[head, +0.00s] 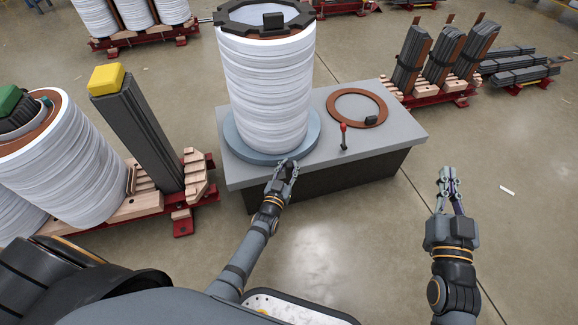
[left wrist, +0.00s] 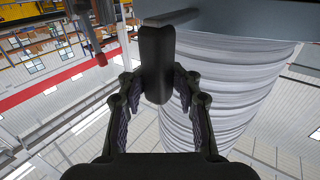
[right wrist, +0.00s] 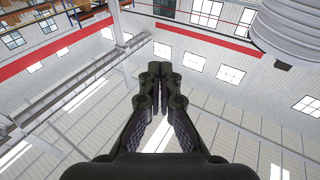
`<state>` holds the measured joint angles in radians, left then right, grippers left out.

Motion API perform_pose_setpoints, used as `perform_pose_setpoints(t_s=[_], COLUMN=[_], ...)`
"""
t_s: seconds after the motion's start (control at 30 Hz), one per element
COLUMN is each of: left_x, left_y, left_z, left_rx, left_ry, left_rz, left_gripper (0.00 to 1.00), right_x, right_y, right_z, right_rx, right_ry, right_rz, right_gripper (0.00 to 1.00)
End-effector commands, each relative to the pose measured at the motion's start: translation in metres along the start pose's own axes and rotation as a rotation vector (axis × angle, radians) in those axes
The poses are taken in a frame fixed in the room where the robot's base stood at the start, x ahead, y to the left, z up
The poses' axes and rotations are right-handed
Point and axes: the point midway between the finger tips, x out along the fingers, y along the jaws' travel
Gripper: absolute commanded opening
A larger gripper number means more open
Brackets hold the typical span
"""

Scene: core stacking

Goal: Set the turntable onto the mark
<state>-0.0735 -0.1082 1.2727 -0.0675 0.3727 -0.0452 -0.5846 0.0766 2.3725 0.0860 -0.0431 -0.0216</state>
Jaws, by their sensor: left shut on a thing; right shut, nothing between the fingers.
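The turntable (head: 230,140) is a round blue-grey disc on the grey bench top. A tall white ribbed coil (head: 265,95) stands upright on it, capped by a dark ring frame. My left gripper (head: 285,168) is at the turntable's front edge. In the left wrist view it is shut on a dark rounded handle (left wrist: 156,65), beside the white coil (left wrist: 225,85). My right gripper (head: 448,180) is shut and empty, in the air right of the bench; its fingertips also meet in the right wrist view (right wrist: 160,70). I cannot make out the mark.
The grey bench (head: 300,168) also bears a copper-brown ring (head: 334,108), a small dark block (head: 371,120) and a red-knobbed lever (head: 343,134). A yellow-capped dark stack (head: 140,125) and white coils (head: 65,165) stand left.

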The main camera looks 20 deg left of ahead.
Motion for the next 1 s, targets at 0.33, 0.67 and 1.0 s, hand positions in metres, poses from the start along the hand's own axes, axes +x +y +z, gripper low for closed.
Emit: perform_pose_setpoints(t_s=[0.33,0.67,1.0], left_x=[-0.0027,-0.0031,-0.0014], left_y=[0.0020,0.0022,0.0009], left_z=[0.0043,0.0053,0.0026], left_rx=[-0.002,-0.002,-0.001], left_ry=[-0.008,-0.010,-0.005], left_rz=[0.001,0.001,0.001], left_gripper=[0.00,0.34,0.47], right_x=[-0.0021,-0.0020,-0.0020], right_y=[-0.0001,0.0000,0.0000], right_z=[0.0124,0.0125,0.0124], right_rx=[0.004,0.004,0.004], right_ry=[-0.050,-0.050,-0.050], right_rz=[0.000,0.000,0.000], right_gripper=[0.00,0.00,0.00])
